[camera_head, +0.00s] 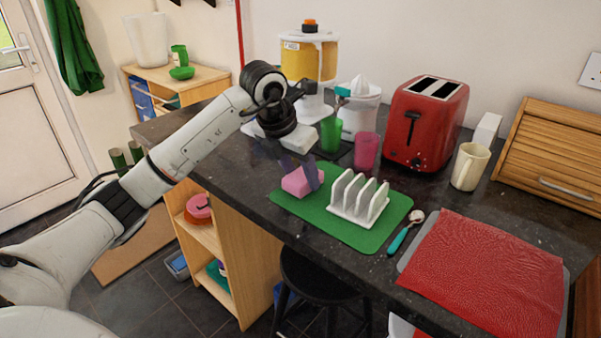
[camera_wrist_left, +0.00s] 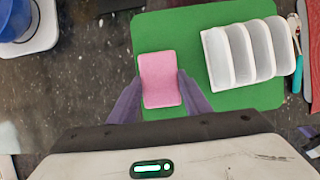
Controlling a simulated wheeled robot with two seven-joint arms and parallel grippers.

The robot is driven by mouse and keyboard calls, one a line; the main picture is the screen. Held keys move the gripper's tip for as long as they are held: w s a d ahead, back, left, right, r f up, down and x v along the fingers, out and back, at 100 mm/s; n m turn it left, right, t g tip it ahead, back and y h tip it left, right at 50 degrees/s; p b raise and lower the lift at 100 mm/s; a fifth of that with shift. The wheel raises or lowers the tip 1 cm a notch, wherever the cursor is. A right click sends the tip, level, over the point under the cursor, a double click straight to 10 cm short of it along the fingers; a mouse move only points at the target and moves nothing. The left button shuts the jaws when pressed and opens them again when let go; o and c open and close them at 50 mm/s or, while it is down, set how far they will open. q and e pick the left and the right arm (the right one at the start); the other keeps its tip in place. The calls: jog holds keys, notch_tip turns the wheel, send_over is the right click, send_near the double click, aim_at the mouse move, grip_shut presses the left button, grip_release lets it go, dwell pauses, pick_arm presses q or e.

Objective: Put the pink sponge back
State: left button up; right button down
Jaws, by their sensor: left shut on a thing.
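The pink sponge (camera_head: 296,183) is at the left end of the green mat (camera_head: 372,239) on the dark counter. In the left wrist view the sponge (camera_wrist_left: 159,79) lies over the left part of the mat (camera_wrist_left: 172,29). My left gripper (camera_head: 302,175) reaches down from above and is shut on the sponge, one finger on each side. Its fingers (camera_wrist_left: 160,92) also show in the left wrist view. I cannot tell whether the sponge touches the mat. A white toast rack (camera_head: 358,198) stands on the mat to the right of the sponge. My right gripper is not in view.
A green cup (camera_head: 330,135) and a pink cup (camera_head: 366,152) stand behind the mat, near the red toaster (camera_head: 425,122). A teal-handled spoon (camera_head: 405,233) and a red cloth (camera_head: 487,273) lie to the right. A black stool (camera_head: 322,283) stands below the counter's front edge.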

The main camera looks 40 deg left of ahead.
pick_arm(q)
jog(key=o, duration=1)
jog(key=shift+f, duration=0.1)
jog(key=shift+o, duration=0.2)
jog(key=v, duration=1.2)
